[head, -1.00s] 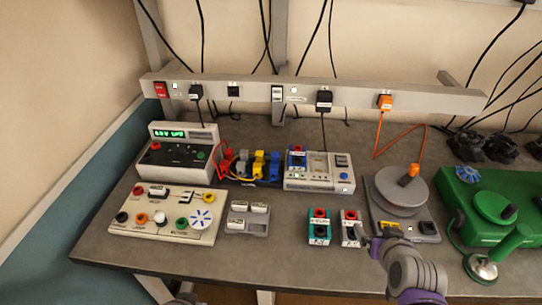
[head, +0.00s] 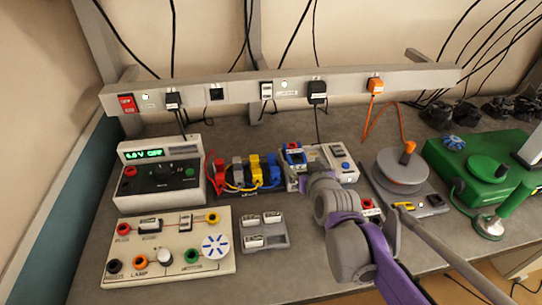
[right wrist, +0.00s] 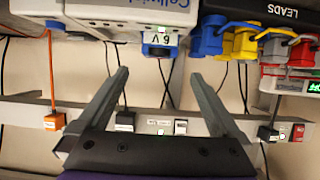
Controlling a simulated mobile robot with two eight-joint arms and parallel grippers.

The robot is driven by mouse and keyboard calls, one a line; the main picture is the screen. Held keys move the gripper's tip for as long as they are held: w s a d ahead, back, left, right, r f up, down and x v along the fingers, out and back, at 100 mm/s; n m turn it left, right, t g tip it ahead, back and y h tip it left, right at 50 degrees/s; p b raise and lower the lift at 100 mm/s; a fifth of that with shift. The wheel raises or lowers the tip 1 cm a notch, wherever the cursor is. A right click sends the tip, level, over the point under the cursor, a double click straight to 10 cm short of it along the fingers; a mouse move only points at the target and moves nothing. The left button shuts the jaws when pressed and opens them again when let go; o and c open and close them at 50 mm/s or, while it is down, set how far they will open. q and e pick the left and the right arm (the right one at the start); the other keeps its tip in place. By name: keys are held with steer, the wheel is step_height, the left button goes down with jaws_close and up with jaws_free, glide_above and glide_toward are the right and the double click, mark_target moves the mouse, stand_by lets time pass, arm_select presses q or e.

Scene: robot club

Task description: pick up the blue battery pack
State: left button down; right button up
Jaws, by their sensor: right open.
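The blue battery pack (head: 294,153) has a red knob on top and stands in the left bay of the pale charger (head: 342,155) at the back of the bench. In the right wrist view, which looks upside down, its blue end with a "6 V" label (right wrist: 160,45) shows at top centre. My right gripper (right wrist: 158,74) is open and empty. Its two fingers point toward the charger, one to each side of the pack in that view, with a gap to it. In the head view my right wrist hides its fingers. My left gripper is not in view.
A power supply (head: 160,172) and lamp board (head: 170,247) stand at the left. Coloured leads (head: 250,172) sit left of the charger. A small grey tray (head: 275,238) lies in front. A turntable (head: 400,170) and green machine (head: 480,165) stand right. A socket rail (head: 230,95) runs behind.

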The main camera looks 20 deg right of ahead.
mark_target(296, 154)
steer(key=shift+w+f, duration=0.1)
steer(key=shift+w, duration=0.45)
steer(key=x, duration=0.5)
steer(key=b+x, duration=0.1)
steer(key=x, duration=0.4)
steer(key=shift+s+d, duration=0.1)
steer(key=shift+d, duration=0.1)
steer(key=shift+c, duration=0.3)
jaws_close()
